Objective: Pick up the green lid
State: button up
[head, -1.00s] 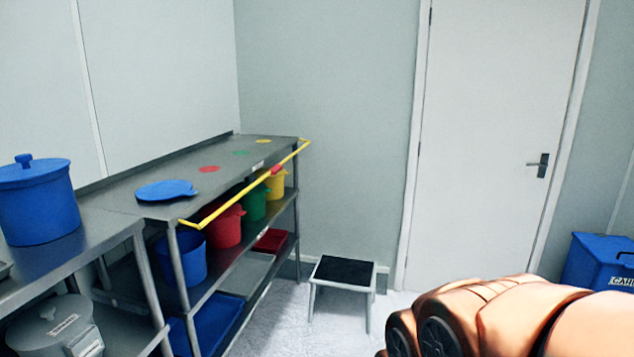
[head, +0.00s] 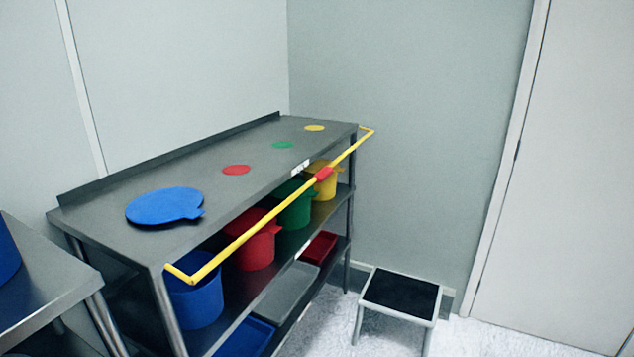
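A steel table (head: 200,172) stands ahead. A small flat green disc (head: 282,145) lies on its top toward the far end, between a red disc (head: 236,169) and a yellow disc (head: 314,128). I cannot tell whether this green disc is a lid or a flat mark. A green bucket (head: 294,212) stands on the shelf below, partly hidden by the yellow bar; whether a lid covers it is unclear. A larger blue lid (head: 163,206) with a tab lies on the near end of the tabletop. My gripper is not in view.
A yellow bar (head: 245,236) runs along the table's front edge. Red (head: 253,252), yellow (head: 325,186) and blue (head: 196,305) buckets share the shelf. A black-topped step stool (head: 401,294) stands on the floor to the right. Another steel table (head: 45,290) is at left.

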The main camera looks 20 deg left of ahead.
aim_at(287, 188)
jog(key=u, duration=0.4)
jog(key=i, duration=1)
jog(key=u, duration=1.15)
jog(key=i, duration=0.35)
jog(key=u, duration=0.3)
